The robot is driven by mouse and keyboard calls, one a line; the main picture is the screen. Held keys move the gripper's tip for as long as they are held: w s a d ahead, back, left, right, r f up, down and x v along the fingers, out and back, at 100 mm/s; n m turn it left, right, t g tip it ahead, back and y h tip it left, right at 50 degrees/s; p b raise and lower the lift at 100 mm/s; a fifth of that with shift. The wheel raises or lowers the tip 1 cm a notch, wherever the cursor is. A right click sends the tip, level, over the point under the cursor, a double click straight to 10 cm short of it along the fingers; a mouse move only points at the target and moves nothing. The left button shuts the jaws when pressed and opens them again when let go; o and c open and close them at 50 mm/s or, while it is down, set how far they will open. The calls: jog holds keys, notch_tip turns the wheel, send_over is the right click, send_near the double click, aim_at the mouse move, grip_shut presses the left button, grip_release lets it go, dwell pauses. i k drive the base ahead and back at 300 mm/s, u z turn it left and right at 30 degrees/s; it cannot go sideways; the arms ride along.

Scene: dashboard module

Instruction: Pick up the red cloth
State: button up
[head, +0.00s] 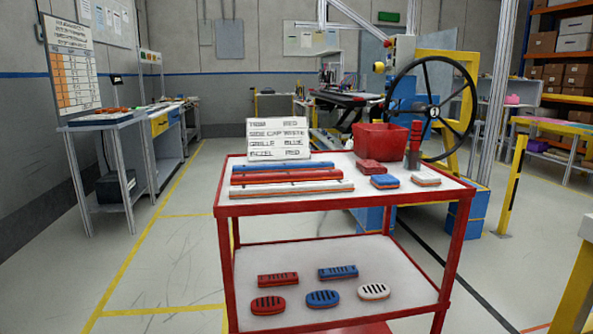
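I cannot clearly make out a red cloth in the head view. A small flat red item (369,166) lies on the cart's top shelf, in front of a red bin (381,141); I cannot tell whether it is cloth or a hard part. The bin stands at the back right of the top shelf, and its inside is mostly hidden. My gripper is not in view.
A red-framed cart (222,210) stands ahead. Its top holds long blue, red and white strips (290,190), a label sign (279,140), and blue and white parts. Several vented parts (322,298) lie on its lower shelf. Floor left of it is clear.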

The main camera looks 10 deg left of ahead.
aim_at(368, 167)
jog(key=u, duration=0.7)
jog(key=i, duration=0.45)
